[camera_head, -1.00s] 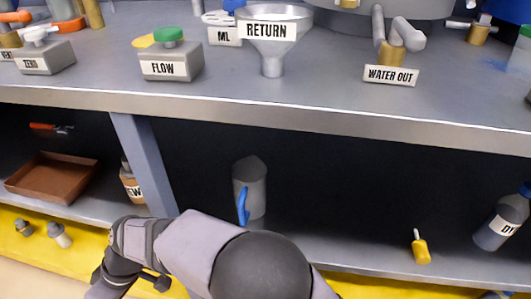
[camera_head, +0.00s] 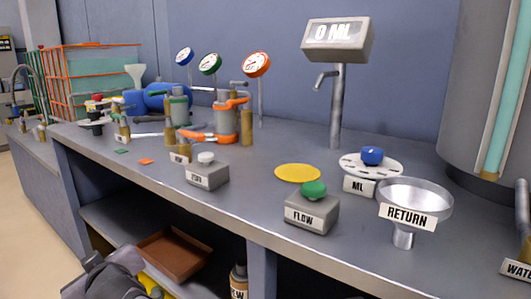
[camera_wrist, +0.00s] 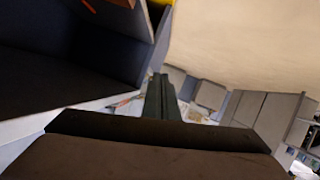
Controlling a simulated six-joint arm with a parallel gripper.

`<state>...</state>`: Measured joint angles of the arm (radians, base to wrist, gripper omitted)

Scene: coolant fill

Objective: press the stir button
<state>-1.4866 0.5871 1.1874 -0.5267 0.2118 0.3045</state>
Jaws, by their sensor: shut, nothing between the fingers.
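No button with a readable STIR label shows in these frames. A box with a green button marked FLOW (camera_head: 312,209) stands on the bench near its front edge. A grey box with a white button marked ZERO (camera_head: 207,172) stands to its left. Farther left, a red button (camera_head: 97,98) shows among small devices, its label too small to read. My gripper (camera_wrist: 160,82) shows in the wrist view as dark, shut fingers with nothing between them, away from any button. In the head view only part of my arm shows at the lower left; the gripper is hidden.
A RETURN funnel (camera_head: 415,195), a blue-knobbed ML dial (camera_head: 371,165) and a yellow disc (camera_head: 297,173) are on the bench. Pipes and gauges (camera_head: 209,64) stand behind. A brown tray (camera_head: 176,254) lies on the lower shelf. The front bench edge separates my arm from the top.

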